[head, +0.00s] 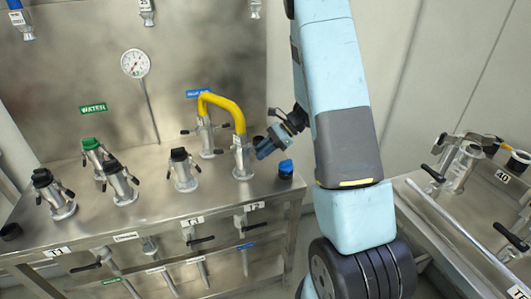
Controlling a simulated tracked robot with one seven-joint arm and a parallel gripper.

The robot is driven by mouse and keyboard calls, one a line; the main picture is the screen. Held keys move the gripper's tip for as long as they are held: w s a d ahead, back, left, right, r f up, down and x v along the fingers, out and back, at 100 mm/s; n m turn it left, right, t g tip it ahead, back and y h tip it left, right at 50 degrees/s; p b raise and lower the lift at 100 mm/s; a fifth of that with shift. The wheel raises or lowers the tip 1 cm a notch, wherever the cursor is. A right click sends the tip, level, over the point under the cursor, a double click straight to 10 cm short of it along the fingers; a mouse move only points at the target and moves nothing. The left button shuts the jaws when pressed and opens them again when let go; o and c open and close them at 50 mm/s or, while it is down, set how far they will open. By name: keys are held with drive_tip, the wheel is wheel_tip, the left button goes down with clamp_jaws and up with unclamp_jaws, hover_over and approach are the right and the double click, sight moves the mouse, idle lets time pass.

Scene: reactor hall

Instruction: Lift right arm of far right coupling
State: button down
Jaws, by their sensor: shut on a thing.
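The far right coupling (242,163) stands upright on the steel bench, with one end of a yellow hose (224,103) on top of it. My gripper (259,145) reaches in from the right, just beside the coupling's upper part. It is shut on the coupling's right arm, which is small and mostly hidden by the fingers. The arm's exact angle cannot be made out. The other hose end sits on a coupling (207,138) further back, whose side arms stick out.
Several capped couplings stand to the left, among them a black-capped one (184,171) and a green-capped one (95,155). A loose blue cap (286,168) lies close right of the far right coupling. A second bench (456,222) stands at the right. A gauge (135,63) is on the back panel.

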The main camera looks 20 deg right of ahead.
drive_tip(key=shift+w+d+r+h, duration=0.1)
drive_tip(key=shift+r+h, duration=0.45)
drive_tip(key=shift+h, duration=0.7)
drive_tip(key=shift+s+d+r+h, duration=0.1)
drive_tip(key=shift+r+h, duration=0.4)
drive_tip(key=shift+h, duration=0.7)
drive_tip(key=shift+w+r+h, duration=0.1)
drive_tip(key=shift+r+h, duration=0.45)
drive_tip(key=shift+h, duration=0.7)
drive_tip(key=c, duration=1)
unclamp_jaws()
drive_tip(key=v, duration=1.3)
drive_tip(key=shift+r, duration=0.35)
